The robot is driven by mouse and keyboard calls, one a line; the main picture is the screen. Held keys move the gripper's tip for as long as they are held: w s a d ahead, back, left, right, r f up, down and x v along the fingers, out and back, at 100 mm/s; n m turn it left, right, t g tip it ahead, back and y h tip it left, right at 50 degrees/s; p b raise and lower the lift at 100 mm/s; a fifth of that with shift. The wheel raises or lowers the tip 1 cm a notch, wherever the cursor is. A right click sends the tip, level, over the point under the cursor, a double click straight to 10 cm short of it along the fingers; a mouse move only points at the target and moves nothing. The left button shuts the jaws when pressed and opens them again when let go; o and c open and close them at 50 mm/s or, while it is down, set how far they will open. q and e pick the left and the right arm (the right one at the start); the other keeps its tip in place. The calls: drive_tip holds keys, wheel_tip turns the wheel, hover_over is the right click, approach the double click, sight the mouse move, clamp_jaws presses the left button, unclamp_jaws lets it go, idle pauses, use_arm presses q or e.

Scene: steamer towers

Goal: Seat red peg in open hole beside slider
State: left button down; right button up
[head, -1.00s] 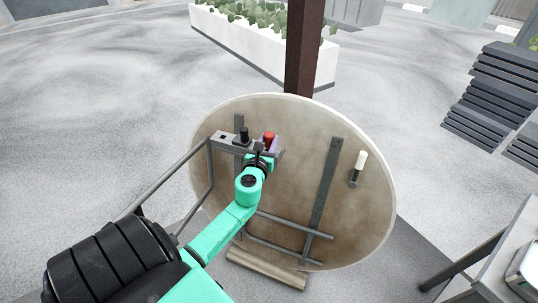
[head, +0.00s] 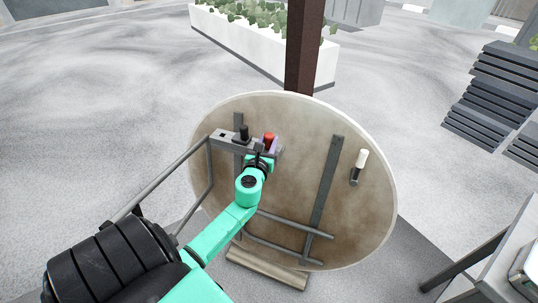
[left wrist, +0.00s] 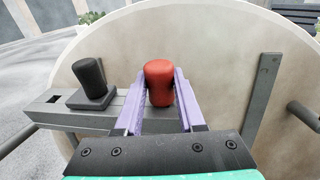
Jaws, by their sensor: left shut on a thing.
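The red peg (head: 269,138) stands upright at the right end of a grey bar (head: 228,141) on the round board. In the left wrist view the peg (left wrist: 160,84) is between the two purple fingers of my left gripper (left wrist: 160,92), which is shut on it. Its lower end is hidden, so I cannot tell how deep it sits. The black slider knob (left wrist: 91,82) stands on a small dark plate on the bar, left of the peg. An open square hole (left wrist: 51,99) shows at the bar's left end, left of the slider. My right gripper is not in view.
The round beige board (head: 282,112) carries a dark upright strip (head: 324,200) and a white-topped handle (head: 361,160) on its right. A brown post (head: 304,50) and white planter (head: 262,52) stand behind. Dark stacked slabs (head: 490,95) are at far right.

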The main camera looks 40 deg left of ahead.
use_arm(q)
drive_tip(key=shift+f, duration=0.1)
drive_tip(key=shift+c, duration=2.2)
unclamp_jaws()
drive_tip(key=b+v, duration=0.2)
drive_tip(key=v, duration=1.2)
drive_tip(key=shift+s, duration=0.3)
drive_tip(key=shift+d, duration=0.1)
